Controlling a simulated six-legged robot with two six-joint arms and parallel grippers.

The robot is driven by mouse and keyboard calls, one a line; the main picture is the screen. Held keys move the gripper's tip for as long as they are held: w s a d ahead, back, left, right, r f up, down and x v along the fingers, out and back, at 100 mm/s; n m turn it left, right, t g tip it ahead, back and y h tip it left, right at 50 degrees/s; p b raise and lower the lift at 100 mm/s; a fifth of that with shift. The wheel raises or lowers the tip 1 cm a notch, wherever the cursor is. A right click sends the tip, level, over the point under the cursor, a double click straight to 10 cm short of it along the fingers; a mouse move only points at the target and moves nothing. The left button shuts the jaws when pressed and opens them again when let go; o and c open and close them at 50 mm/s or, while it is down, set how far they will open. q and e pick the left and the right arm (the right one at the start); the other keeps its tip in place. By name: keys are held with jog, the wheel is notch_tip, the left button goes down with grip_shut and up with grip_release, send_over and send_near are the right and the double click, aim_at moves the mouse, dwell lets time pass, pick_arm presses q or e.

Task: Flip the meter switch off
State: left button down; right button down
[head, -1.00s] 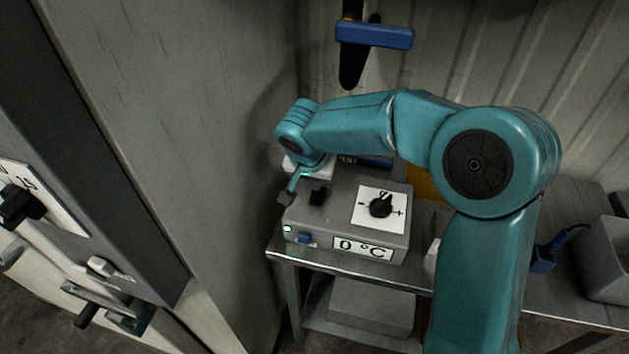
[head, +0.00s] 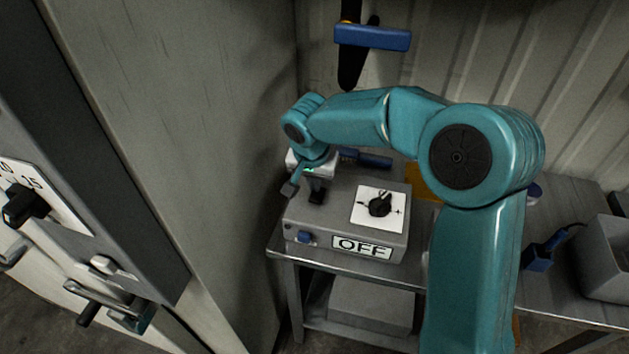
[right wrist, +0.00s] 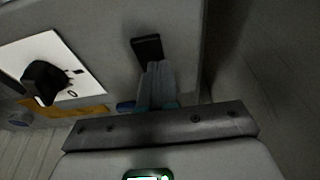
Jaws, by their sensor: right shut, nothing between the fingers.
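The meter (head: 300,215) is a grey box on a metal table, and its front display (head: 362,247) reads OFF. A black toggle switch (head: 317,193) stands on its top at the left. A black knob (head: 380,204) on a white plate is to the right of it. My right gripper (head: 289,188) is shut and empty, just left of the switch and above the meter top. In the right wrist view, the closed fingers (right wrist: 158,86) point at the black switch (right wrist: 147,47); whether they touch cannot be told. My left gripper is not in view.
A cabinet (head: 205,180) stands close on the left, with a dial knob (head: 25,207) and a latch handle (head: 105,300). A blue-handled tool (head: 372,37) hangs on the back wall. A grey bin (head: 605,255) and a blue item (head: 540,255) are at the table's right.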

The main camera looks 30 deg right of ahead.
aim_at(312, 200)
jog(key=shift+s+a+f+b, duration=0.4)
jog(key=shift+s+f+b, duration=0.05)
jog(key=shift+f, duration=0.25)
jog(key=shift+s+a+r, duration=0.15)
jog(key=shift+s+a, duration=0.05)
jog(key=shift+a, duration=0.05)
jog(key=shift+r, duration=0.5)
jog(key=v, duration=0.6)
jog(key=shift+r, duration=0.1)
jog(key=shift+w+r, duration=0.15)
jog(key=shift+r, duration=0.4)
jog(key=shift+r, duration=0.1)
